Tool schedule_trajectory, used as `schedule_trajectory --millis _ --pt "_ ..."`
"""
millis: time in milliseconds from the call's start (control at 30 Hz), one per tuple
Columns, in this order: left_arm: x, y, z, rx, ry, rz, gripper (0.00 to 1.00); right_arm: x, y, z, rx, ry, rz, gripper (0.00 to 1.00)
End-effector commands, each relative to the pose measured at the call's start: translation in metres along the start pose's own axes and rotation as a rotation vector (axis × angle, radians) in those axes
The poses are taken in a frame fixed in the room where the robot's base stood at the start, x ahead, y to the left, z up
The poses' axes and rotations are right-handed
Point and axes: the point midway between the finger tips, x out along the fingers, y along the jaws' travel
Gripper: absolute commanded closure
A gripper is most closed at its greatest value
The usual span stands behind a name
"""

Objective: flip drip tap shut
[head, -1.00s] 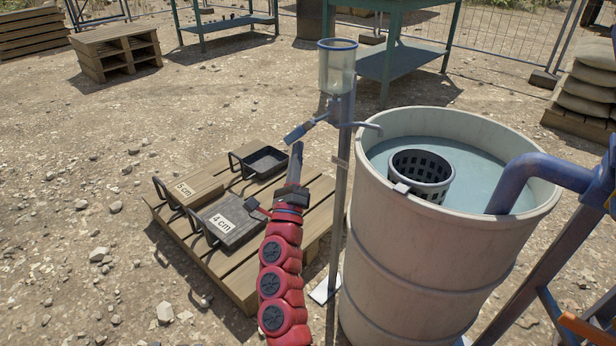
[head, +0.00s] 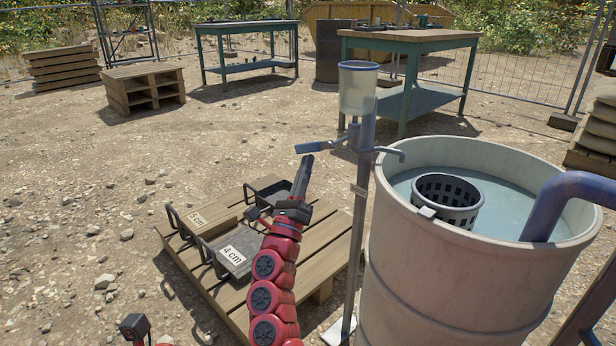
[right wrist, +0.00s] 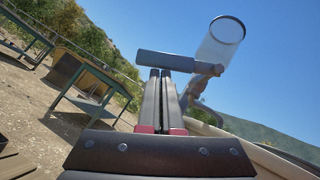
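The drip tap's blue-grey lever (head: 318,147) sticks out left from a metal post (head: 360,215), nearly level. A clear blue-rimmed cup (head: 358,88) sits above it, and a spout (head: 389,153) points right toward the barrel. My right gripper (head: 307,159) points up just below the lever's outer end. In the right wrist view its fingers (right wrist: 160,72) are together, empty, with tips close under the lever (right wrist: 179,63); I cannot tell if they touch. The cup (right wrist: 225,38) shows there too. A dark-and-red part of my left arm (head: 135,326) shows at the bottom left; its fingers are unclear.
A big water barrel (head: 465,270) with a slotted basket (head: 447,202) and a blue pipe (head: 570,195) stands right of the post. A pallet (head: 270,290) with trays marked 4 cm and 5 cm lies below my right arm. Open gravel is at left.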

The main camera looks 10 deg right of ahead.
Motion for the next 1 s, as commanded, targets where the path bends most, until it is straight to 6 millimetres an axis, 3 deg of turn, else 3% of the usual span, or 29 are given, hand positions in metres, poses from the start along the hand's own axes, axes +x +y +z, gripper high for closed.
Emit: schedule_trajectory --millis 233,1000 --pt "0.012 -0.006 -0.009 -0.016 0.087 -0.051 0.44 0.009 0.005 0.010 0.001 -0.002 0.004 1.00" --pt "-0.009 0.004 0.006 0.010 -0.059 0.033 0.44 0.025 0.006 0.025 0.000 -0.002 0.001 1.00"
